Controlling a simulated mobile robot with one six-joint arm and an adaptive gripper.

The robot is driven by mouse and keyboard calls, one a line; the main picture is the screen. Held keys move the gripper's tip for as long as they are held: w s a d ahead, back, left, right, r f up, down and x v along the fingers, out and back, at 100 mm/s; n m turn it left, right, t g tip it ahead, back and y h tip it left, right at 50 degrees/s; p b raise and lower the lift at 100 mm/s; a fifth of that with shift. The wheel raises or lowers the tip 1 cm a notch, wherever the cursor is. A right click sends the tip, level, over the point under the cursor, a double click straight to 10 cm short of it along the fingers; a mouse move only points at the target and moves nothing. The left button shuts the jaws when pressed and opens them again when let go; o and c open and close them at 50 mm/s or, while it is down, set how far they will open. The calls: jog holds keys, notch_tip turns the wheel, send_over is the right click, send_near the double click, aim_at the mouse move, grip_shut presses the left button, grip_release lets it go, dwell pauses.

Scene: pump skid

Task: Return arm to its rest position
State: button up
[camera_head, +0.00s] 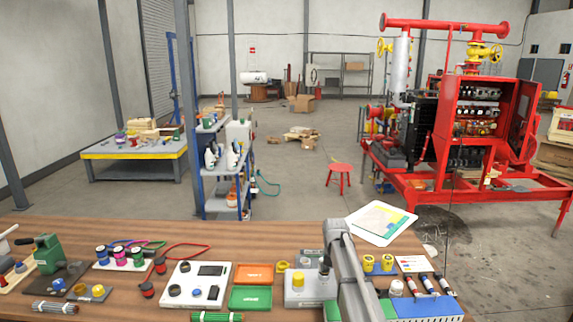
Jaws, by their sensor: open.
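A grey link of my arm (352,275) rises from the bottom edge, right of centre, over the wooden workbench (120,232). Its rounded upper end is near the back edge of the bench. My gripper does not show in this view, and what it is near cannot be seen. The arm link hides part of the bench top behind it.
The bench holds a white panel (197,286), an orange tray (254,274), a green tray (250,298), a grey box with a yellow button (298,279) and a tablet (372,222). Beyond stand a blue shelf cart (220,172) and the red pump skid (415,184).

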jog(key=s+f+m+b, duration=0.3)
jog(key=s+m, duration=0.6)
jog(key=s, duration=0.1)
jog(key=s+f+m+b, duration=0.3)
jog(key=s+m, duration=0.6)
jog(key=m, duration=0.1)
jog(key=s+d+f+m+b, duration=0.1)
jog(key=s+f+m+b, duration=0.2)
jog(key=s+m, duration=0.7)
jog(key=shift+s, duration=0.35)
